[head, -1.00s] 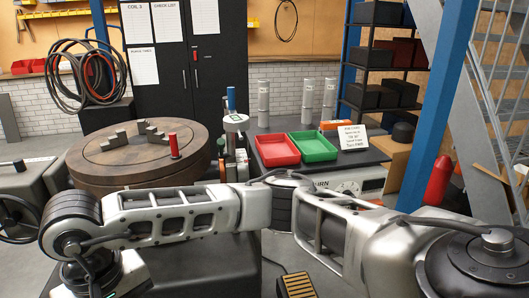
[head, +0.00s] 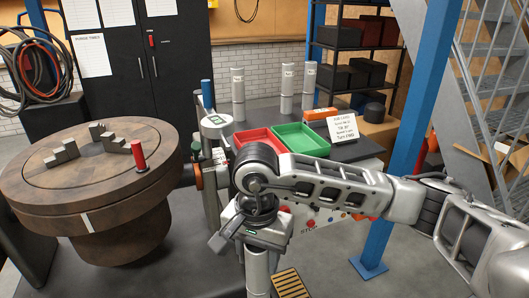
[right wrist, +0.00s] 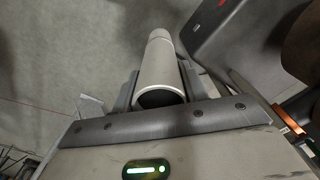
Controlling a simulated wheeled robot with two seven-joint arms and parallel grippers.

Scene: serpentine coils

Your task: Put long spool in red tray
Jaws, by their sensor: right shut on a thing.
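The red tray (head: 262,134) lies on the dark bench in the head view, partly hidden behind my right arm. My right gripper (head: 254,238) is below and in front of it, beside the bench. It is shut on a long pale cylinder, which looks like the long spool (head: 257,272) and hangs upright below the jaws. In the right wrist view the spool (right wrist: 160,68) sits between the two fingers of the gripper (right wrist: 158,92), with its dark end toward the camera. My left gripper is not in view.
A green tray (head: 302,139) adjoins the red one. Several pale labelled cylinders (head: 287,90) stand behind the trays, and a sign (head: 343,127) stands at right. A round wooden table (head: 92,180) with a red peg is at left. A blue post (head: 408,140) stands at right.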

